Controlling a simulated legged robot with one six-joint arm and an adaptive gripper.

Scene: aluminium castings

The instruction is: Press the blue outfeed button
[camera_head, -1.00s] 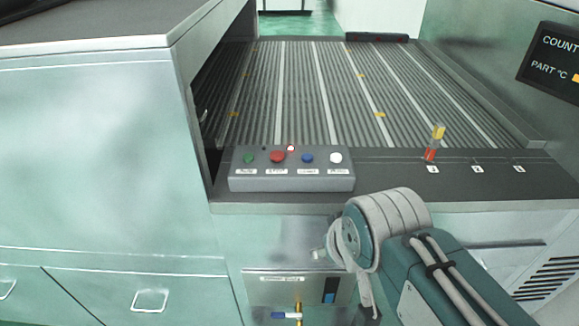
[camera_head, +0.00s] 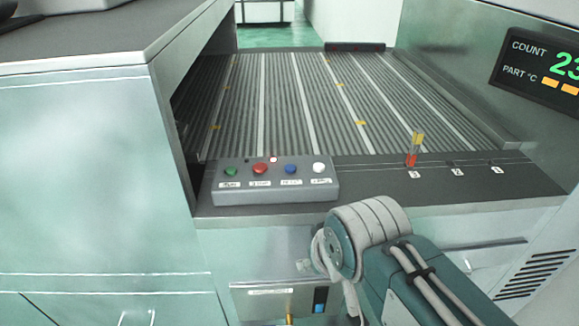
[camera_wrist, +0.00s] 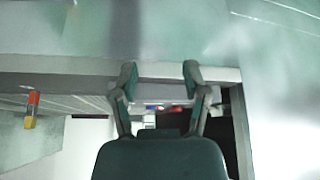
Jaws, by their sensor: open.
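The blue button (camera_head: 291,169) is on a grey control box (camera_head: 240,197), between a red button (camera_head: 260,168) and a white button (camera_head: 319,167). A green button (camera_head: 231,171) is at the box's left end. The box sits on the dark front ledge of the conveyor. My gripper is outside the head view, where only my arm shows, below and right of the box. In the wrist view my gripper (camera_wrist: 160,76) is open, with nothing between its fingers. Blurred red spots show beyond the fingers there; I cannot make out the blue button.
A red and yellow post (camera_head: 414,150) stands on the ledge (camera_head: 375,176) right of the box; it also shows in the wrist view (camera_wrist: 31,109). A metal cabinet (camera_head: 85,180) borders the left. A count display (camera_head: 540,68) is at the right. The ribbed conveyor (camera_head: 300,100) is bare.

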